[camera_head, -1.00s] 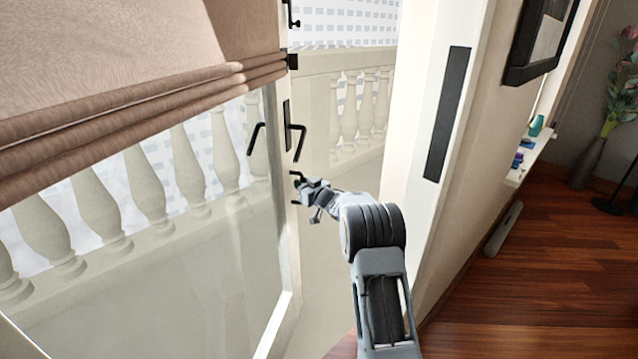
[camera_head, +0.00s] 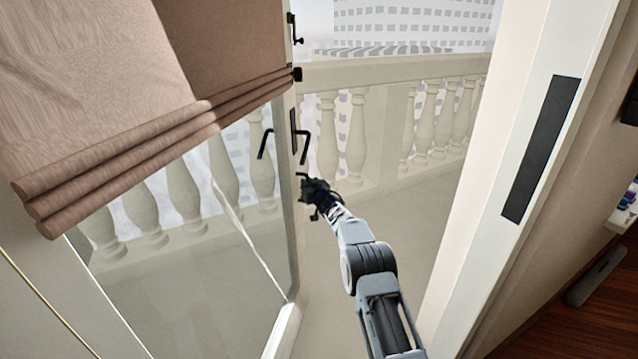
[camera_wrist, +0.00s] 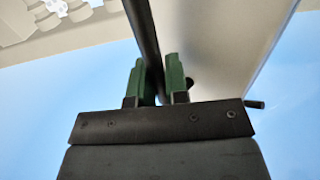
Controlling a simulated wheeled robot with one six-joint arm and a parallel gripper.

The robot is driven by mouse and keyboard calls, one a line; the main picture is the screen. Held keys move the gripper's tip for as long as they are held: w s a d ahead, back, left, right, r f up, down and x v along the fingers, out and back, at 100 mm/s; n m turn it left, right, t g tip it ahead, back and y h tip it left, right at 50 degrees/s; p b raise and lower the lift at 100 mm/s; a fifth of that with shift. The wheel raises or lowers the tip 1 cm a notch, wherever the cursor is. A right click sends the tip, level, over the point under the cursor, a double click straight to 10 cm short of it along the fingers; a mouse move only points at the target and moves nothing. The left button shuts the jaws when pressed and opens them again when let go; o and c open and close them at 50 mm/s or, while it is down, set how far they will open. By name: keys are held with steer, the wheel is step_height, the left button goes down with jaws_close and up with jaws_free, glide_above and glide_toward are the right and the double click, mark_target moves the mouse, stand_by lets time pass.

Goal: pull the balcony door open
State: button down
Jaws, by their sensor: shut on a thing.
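The balcony door (camera_head: 290,240) is a glazed white-framed door, and it stands open with a wide gap between its edge and the frame. A black lever handle (camera_head: 304,148) hangs down at its edge, and another black handle (camera_head: 265,143) shows on the glass side. My gripper (camera_head: 306,183) is at the lower end of the edge-side handle. In the wrist view its green fingers (camera_wrist: 158,80) are shut around the dark handle bar (camera_wrist: 143,35), beside the pale door panel (camera_wrist: 220,45). The exact contact is partly hidden in the head view.
The door frame (camera_head: 520,190) with a dark strip (camera_head: 541,150) stands to the right of my arm. A stone balustrade (camera_head: 420,110) and pale balcony floor lie beyond the opening. A brown folded blind (camera_head: 130,165) hangs over the door glass. Wooden floor (camera_head: 590,325) shows at lower right.

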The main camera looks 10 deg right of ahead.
steer(key=shift+w+a+r, duration=0.1)
steer(key=shift+a+r, duration=0.1)
steer(key=shift+a, duration=0.15)
steer(key=c, duration=1.5)
jaws_free()
steer(key=o, duration=0.3)
steer(key=shift+a, duration=0.25)
steer(key=shift+o, duration=0.3)
steer(key=shift+s+a+r, duration=0.15)
steer(key=shift+s, duration=0.3)
steer(key=shift+w+d+f, duration=0.1)
steer(key=shift+d+f, duration=0.2)
steer(key=shift+d, duration=0.05)
steer(key=v, duration=1.4)
